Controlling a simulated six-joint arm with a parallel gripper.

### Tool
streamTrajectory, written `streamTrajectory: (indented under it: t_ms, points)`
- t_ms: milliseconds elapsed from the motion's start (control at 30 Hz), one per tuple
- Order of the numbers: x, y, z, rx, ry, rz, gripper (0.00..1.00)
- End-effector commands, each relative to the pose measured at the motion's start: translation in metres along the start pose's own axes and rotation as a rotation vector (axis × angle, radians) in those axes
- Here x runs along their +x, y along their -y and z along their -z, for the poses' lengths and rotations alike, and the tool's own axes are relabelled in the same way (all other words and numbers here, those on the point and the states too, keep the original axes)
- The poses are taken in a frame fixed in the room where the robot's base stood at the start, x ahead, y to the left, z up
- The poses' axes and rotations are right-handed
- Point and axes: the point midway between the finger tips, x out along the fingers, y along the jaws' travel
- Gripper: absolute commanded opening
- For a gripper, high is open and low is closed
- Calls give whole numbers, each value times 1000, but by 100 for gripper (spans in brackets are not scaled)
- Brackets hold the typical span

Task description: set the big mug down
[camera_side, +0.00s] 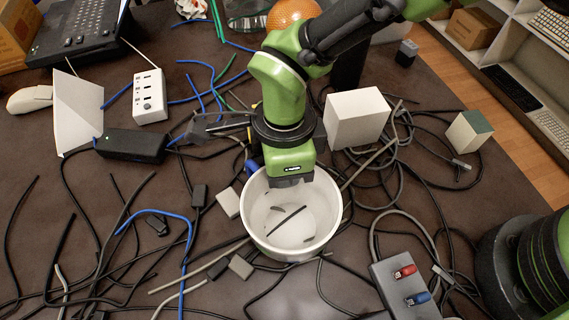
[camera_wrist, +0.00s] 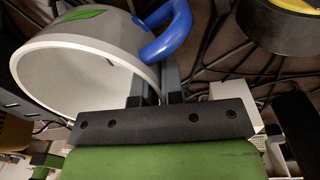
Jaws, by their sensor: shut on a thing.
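The big mug (camera_side: 276,249) is white with a blue handle and stands mouth up below my gripper (camera_side: 290,182) in the side view. A few small dark strips lie inside it. In the wrist view the mug (camera_wrist: 90,32) fills the upper left, with a green leaf mark on its outside and the blue handle (camera_wrist: 171,32) near the fingers. My gripper (camera_wrist: 156,84) is shut on the mug's wall beside the handle, one finger inside the rim and one outside. The fingertips are mostly hidden in the side view. I cannot tell whether the mug's base touches the table.
Black, grey and blue cables cover much of the dark table (camera_side: 40,135). A white box (camera_side: 354,120) stands right of the mug, a black adapter (camera_side: 133,145) lies left. A grey box with red and blue knobs (camera_side: 400,287) is at lower right. Small grey blocks (camera_side: 240,267) lie near the mug.

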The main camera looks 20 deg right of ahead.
Motion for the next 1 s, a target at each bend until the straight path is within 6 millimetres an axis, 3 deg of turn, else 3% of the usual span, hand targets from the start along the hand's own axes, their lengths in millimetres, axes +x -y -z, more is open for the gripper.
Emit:
streamTrajectory:
  t_ms: [33,100,167,433,567,1000]
  points:
    - [2,0,0,1,1,0,0]
    - [1,0,0,0,0,0,24]
    - [1,0,0,0,0,0,34]
    - [0,0,0,0,0,0,34]
    - [-12,0,-1,0,3,3,34]
    - [-102,0,0,1,5,5,34]
